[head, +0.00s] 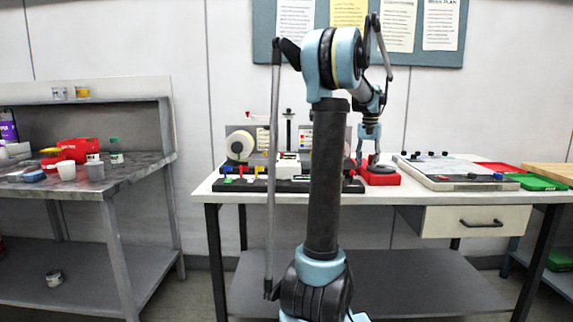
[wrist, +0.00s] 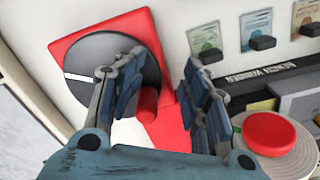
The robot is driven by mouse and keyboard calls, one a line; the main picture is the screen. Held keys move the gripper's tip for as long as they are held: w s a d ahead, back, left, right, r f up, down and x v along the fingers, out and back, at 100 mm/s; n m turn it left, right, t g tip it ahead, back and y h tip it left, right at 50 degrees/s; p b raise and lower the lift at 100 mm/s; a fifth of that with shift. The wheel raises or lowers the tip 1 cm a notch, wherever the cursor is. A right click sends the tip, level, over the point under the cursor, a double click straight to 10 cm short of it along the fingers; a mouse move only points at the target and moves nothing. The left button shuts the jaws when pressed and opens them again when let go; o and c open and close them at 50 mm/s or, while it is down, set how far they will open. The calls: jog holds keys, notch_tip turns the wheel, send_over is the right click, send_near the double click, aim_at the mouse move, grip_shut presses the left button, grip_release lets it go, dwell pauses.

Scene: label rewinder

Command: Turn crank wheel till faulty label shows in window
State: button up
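The crank wheel is a dark disc with a white line (wrist: 95,75) on a red base (wrist: 75,35); in the head view the red base (head: 380,179) is at the right of the rewinder. A red handle (wrist: 147,104) stands up from the wheel's right side. My gripper (wrist: 165,75) is over the wheel, fingers apart, with the handle between them, nearer the left finger; I cannot tell if it touches. In the head view my gripper (head: 373,160) is low above the red base. The rewinder's label roll (head: 240,145) shows at left; I cannot make out the window or a faulty label.
Several cards with black clips (wrist: 205,38) are at top right. On the table are a grey board (head: 455,172) and a green box (head: 540,182).

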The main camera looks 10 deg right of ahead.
jog(key=shift+r, duration=0.1)
dwell(0.3)
notch_tip(320, 180, up, 9)
dwell(0.9)
